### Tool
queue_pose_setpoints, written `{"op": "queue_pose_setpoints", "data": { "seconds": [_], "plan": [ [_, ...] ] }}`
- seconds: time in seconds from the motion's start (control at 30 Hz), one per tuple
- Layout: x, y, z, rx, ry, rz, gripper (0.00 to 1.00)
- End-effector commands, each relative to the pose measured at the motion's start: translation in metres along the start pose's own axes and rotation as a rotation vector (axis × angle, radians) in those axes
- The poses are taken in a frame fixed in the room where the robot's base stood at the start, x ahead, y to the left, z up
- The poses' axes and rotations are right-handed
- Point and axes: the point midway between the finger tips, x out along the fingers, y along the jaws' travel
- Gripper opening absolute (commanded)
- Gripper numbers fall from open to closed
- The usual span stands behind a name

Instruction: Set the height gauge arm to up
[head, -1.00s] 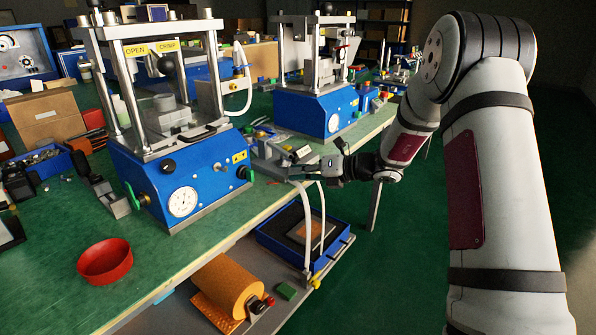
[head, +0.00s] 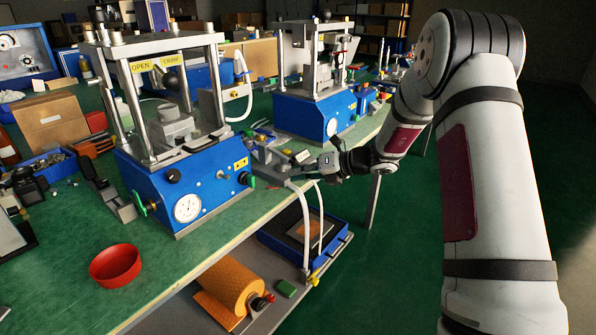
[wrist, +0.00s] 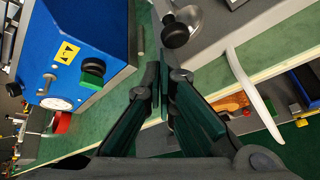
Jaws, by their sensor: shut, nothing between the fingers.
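A grey metal fixture (head: 268,160) with a pale lever-like piece stands on the bench just right of the front blue press. I take it for the height gauge, but its arm's position is not clear. In the wrist view a grey body with a black knob (wrist: 175,33) lies just beyond the fingertips. My gripper (head: 313,165) is at the bench's right edge, beside the fixture. Its dark green fingers (wrist: 160,78) are together with nothing between them. I cannot tell whether the tips touch the fixture.
The front blue press (head: 190,185) stands close to the left of the fixture. A white hose (head: 303,225) hangs past the bench edge near my gripper. A blue tray (head: 283,243) sits on the lower shelf. A red bowl (head: 115,265) is on the front bench. Open floor is at right.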

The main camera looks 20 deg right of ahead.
Motion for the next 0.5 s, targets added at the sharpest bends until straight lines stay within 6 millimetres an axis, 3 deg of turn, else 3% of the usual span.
{"op": "queue_pose_setpoints", "data": {
  "seconds": [0.5],
  "plan": [
    [-0.015,0.02,0.017,0.032,0.096,-0.089,0.0]
  ]
}}
